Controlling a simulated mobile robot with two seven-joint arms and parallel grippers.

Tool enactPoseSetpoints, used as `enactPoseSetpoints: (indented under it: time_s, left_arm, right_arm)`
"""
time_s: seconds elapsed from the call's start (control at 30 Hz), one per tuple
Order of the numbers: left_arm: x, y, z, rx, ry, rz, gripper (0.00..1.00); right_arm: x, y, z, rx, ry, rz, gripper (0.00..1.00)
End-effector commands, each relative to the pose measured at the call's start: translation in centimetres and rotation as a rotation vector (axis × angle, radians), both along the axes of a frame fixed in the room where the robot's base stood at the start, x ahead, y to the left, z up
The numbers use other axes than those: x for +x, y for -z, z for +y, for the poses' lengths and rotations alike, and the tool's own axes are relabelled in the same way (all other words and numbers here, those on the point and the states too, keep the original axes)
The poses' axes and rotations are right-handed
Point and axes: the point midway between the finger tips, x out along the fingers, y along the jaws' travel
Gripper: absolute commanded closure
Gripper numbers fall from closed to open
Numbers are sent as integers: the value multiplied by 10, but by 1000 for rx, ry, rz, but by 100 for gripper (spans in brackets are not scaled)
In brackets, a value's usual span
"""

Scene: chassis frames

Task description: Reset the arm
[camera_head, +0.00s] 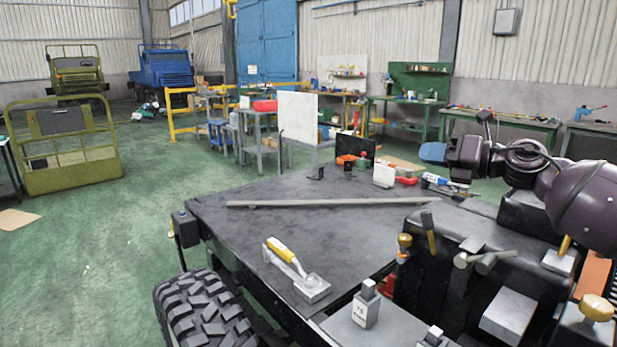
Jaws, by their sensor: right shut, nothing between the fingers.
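My right arm comes in from the right edge, a dark purple and black linked arm raised above the black chassis (300,235). My right gripper (438,154) is at its far left end, small, with a blue tip. It is shut and empty, held in the air beyond the black block at the chassis's right side, and touches nothing that I can see. My left gripper and left arm are not in view.
A long grey bar (330,203) and a yellow-handled tool (285,258) lie on the chassis. A small grey weight (366,304) stands at the front. A white panel (297,117) and a green workbench (500,125) stand behind. Green floor at left is mostly clear.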

Motion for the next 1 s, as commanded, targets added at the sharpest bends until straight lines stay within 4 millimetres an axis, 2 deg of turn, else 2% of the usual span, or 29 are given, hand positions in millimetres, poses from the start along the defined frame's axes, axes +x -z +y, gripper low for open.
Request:
enactPoseSetpoints:
  time_s: [0.03,0.1,0.3,0.47,0.67,0.87,1.0]
  left_arm:
    - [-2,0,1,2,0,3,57]
    - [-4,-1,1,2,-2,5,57]
    - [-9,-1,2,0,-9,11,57]
    - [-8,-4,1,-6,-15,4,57]
    - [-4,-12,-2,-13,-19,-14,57]
    - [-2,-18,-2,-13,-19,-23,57]
    - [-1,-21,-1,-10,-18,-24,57]
  right_arm:
    - [-6,10,15,124,4,50,100]
    - [-13,22,28,298,23,128,100]
    - [-34,72,41,706,111,375,100]
    - [-55,122,40,968,204,577,100]
    - [-92,188,33,1245,341,814,100]
    - [-140,253,23,1480,490,1022,100]
    - [-179,294,15,1624,594,1143,100]
